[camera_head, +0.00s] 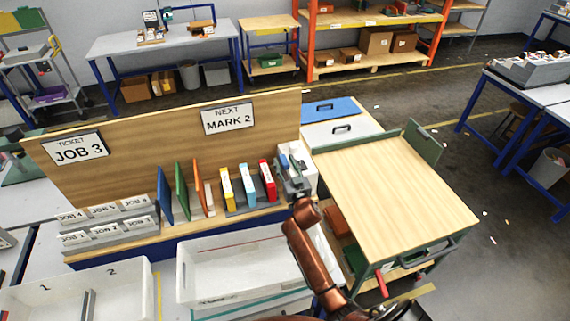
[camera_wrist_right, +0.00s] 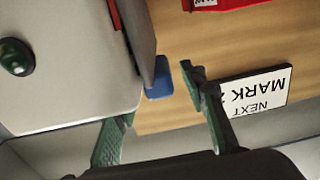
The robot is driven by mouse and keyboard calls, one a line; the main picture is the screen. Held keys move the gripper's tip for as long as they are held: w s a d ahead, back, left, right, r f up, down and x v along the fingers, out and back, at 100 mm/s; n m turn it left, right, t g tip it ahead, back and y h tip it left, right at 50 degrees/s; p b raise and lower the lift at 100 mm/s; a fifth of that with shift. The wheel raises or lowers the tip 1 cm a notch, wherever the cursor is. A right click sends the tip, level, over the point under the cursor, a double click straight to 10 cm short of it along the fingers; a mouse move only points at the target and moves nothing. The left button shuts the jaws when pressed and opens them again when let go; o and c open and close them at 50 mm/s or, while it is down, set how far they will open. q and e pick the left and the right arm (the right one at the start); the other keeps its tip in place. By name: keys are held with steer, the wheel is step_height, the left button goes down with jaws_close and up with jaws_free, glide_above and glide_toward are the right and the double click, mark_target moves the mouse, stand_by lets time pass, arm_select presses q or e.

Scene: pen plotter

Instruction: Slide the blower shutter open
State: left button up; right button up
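A white and grey box-shaped unit (camera_head: 308,172), which looks like the blower, stands at the right end of the workbench. In the right wrist view its pale housing (camera_wrist_right: 70,85) fills the left side, with a round green button (camera_wrist_right: 16,57) and a small red part. A blue tab (camera_wrist_right: 159,80) sticks out at its edge; I cannot tell whether it belongs to the shutter. My right gripper (camera_head: 291,178) is at the unit, partly covering it. In the wrist view the gripper (camera_wrist_right: 158,98) is open, its fingers apart on either side of the tab. My left gripper is out of view.
A wooden back panel (camera_head: 150,130) carries the tickets JOB 3 and MARK 2. Coloured blocks (camera_head: 247,185) and upright panels (camera_head: 181,190) stand left of my right gripper. A white bin (camera_head: 225,285) sits in front. A wood-topped cart (camera_head: 390,190) stands to the right, its top clear.

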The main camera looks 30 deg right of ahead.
steer(key=c, duration=0.9)
jaws_close()
steer(key=shift+r, duration=0.1)
step_height(320, 180, up, 10)
steer(key=p, duration=0.8)
steer(key=o, duration=0.9)
jaws_free()
steer(key=shift+f, duration=0.2)
steer(key=shift+o, duration=0.2)
